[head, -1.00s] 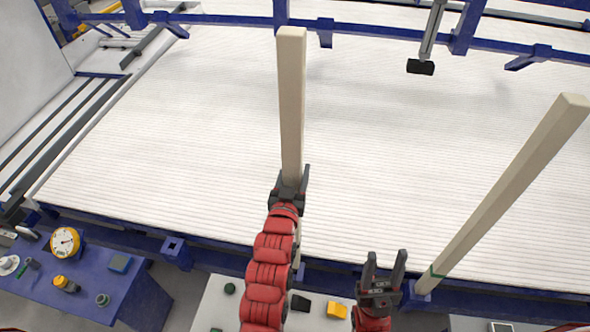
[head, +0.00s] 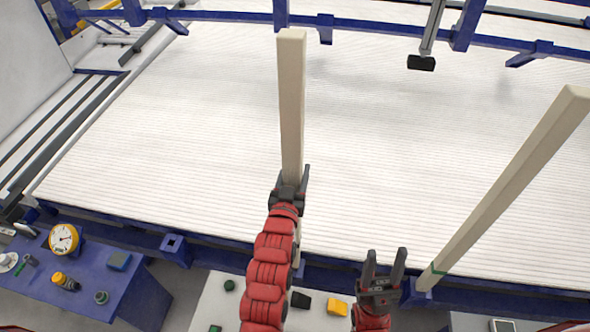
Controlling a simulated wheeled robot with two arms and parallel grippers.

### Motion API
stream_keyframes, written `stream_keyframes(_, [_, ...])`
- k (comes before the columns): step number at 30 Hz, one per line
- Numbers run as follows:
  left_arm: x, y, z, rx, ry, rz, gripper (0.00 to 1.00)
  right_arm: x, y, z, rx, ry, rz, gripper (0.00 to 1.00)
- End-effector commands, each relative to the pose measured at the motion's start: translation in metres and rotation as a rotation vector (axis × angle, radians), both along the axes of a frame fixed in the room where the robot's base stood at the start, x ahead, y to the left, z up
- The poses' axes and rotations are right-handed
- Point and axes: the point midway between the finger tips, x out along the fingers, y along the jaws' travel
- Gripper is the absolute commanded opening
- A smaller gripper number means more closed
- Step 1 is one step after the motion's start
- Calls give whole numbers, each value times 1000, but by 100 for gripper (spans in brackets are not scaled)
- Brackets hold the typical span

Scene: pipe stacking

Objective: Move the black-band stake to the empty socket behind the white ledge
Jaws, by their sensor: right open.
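A second pale stake (head: 510,190) with a green band stands at the right, leaning right in the picture. My right gripper (head: 385,259) is open and empty, left of that stake's foot. An empty blue socket (head: 172,244) shows on the near rail at the left. No black band is visible.
A white ledge (head: 212,305) at the bottom holds small green, black and yellow items. A blue bench (head: 100,262) at the left carries a yellow gauge (head: 63,238). A wide white slatted surface (head: 200,130) lies beyond the rail, clear apart from the stakes crossing it in view.

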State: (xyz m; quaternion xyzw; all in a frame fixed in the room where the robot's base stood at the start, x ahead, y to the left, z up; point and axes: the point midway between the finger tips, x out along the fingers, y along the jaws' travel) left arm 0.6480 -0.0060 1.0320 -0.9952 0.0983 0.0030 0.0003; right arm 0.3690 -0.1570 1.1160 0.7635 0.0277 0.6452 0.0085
Motion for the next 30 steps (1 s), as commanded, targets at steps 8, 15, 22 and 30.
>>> stream_keyframes(8, [0, 0, -3, -2, -6, 1, 0, 0, 0, -3, 0, 0, 0, 50])
stream_keyframes(15, [0, 1, -3, -2, -7, 1, 0, 0, 0, -3, 0, 0, 0, 50])
stream_keyframes(22, [0, 1, -6, -2, -6, 1, 0, 0, 0, -6, 0, 0, 0, 50])
stream_keyframes(30, [1, 1, -17, -2, -7, 2, 0, 0, 0, -12, 0, 0, 0, 50])
